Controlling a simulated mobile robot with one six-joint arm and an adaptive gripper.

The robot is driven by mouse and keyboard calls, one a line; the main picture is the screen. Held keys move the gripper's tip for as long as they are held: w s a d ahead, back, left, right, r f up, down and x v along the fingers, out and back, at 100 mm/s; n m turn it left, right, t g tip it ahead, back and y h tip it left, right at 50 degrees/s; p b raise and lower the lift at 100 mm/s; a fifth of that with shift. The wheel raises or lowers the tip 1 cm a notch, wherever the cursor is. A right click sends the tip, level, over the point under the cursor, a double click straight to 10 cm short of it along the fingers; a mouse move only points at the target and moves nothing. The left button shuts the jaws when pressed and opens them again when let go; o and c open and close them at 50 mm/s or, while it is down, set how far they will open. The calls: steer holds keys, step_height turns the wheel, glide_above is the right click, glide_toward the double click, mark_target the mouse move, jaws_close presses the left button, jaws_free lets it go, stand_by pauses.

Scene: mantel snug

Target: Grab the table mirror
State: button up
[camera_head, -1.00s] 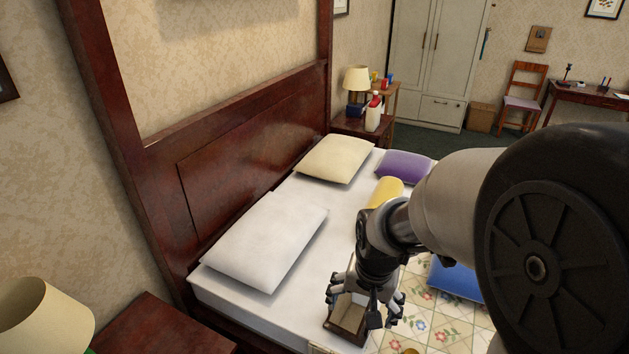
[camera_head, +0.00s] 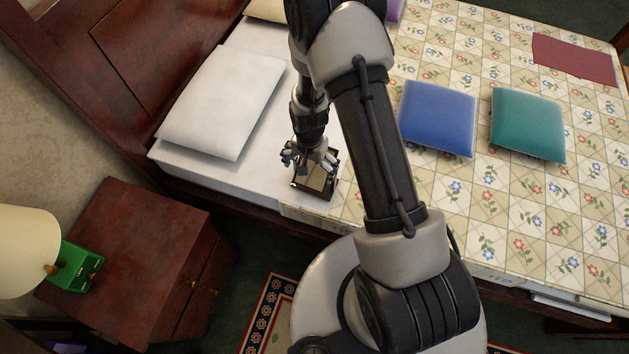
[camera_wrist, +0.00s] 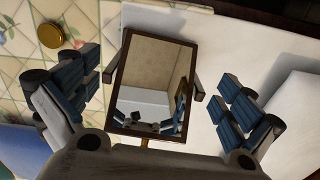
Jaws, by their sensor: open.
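The table mirror (camera_head: 318,181) has a dark brown wooden frame and stands on the bed near its front edge. In the wrist view the mirror (camera_wrist: 150,75) faces the camera, and its glass reflects the wall and my gripper. My gripper (camera_head: 309,158) is over the mirror in the head view and hides part of it. In the wrist view my gripper (camera_wrist: 165,100) is open, with its blue-padded fingers spread on either side of the mirror. Gaps show between the fingers and the frame.
A white pillow (camera_head: 221,101) lies left of the mirror. Blue (camera_head: 437,118) and green (camera_head: 528,124) cushions lie to the right on the floral quilt. A round gold item (camera_wrist: 50,35) is near the mirror. A nightstand (camera_head: 130,265) with a lamp stands at lower left.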

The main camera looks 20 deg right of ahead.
mark_target(310, 180)
steer(key=f+b, duration=0.1)
steer(key=f, duration=0.4)
steer(key=f+b, duration=0.2)
steer(key=f, duration=0.2)
steer(key=shift+w+f, duration=0.2)
steer(key=shift+f, duration=0.15)
steer(key=shift+r, duration=0.1)
steer(key=shift+c, duration=0.6)
steer(key=c, duration=1.2)
